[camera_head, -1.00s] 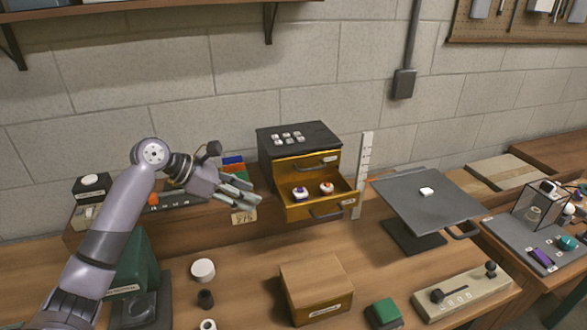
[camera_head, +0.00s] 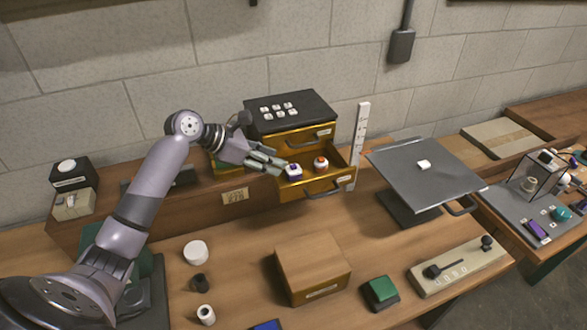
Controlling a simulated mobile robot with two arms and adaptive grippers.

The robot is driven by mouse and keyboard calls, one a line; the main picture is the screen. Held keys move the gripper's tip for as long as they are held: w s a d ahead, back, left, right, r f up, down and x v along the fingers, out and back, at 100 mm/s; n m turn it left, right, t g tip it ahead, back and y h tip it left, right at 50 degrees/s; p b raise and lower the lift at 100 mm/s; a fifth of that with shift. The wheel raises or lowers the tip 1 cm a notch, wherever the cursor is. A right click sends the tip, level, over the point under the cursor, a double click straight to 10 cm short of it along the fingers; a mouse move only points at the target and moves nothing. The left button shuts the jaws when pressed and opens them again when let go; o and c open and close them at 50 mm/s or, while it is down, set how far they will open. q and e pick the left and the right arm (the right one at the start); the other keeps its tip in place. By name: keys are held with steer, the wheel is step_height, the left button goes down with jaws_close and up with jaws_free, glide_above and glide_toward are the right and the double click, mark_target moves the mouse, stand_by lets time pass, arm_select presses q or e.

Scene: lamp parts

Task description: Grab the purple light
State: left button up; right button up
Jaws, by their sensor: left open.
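The purple light (camera_head: 293,172) is a small white piece with a purple part. It lies in the open lower drawer (camera_head: 318,187) of a dark-topped yellow cabinet. A similar white piece with an orange-red part (camera_head: 321,163) lies to its right in the same drawer. My left gripper (camera_head: 279,167) is open at the drawer's left side, its fingertips close beside the purple light. I cannot tell whether they touch it. The far part of the drawer is hidden in shade. My right gripper is not in view.
Several small white pieces (camera_head: 278,107) sit on the cabinet top. A white upright strip (camera_head: 359,136) stands just right of the drawer. A grey plate on a stand (camera_head: 420,175) is further right, and a wooden box (camera_head: 312,267) is in front. Bare tabletop lies between box and drawer.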

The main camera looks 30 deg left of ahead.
mark_target(292, 166)
arm_select(q)
steer(key=shift+w+d+f, duration=0.35)
steer(key=p+x, duration=0.1)
steer(key=x, duration=0.3)
steer(key=shift+d+f+p, duration=0.15)
steer(key=shift+p, duration=0.15)
steer(key=shift+w+d+f, duration=0.2)
steer(key=shift+w+f, duration=0.1)
steer(key=shift+w, duration=0.05)
steer(key=shift+s, duration=0.1)
steer(key=c, duration=0.9)
steer(key=shift+r, duration=0.1)
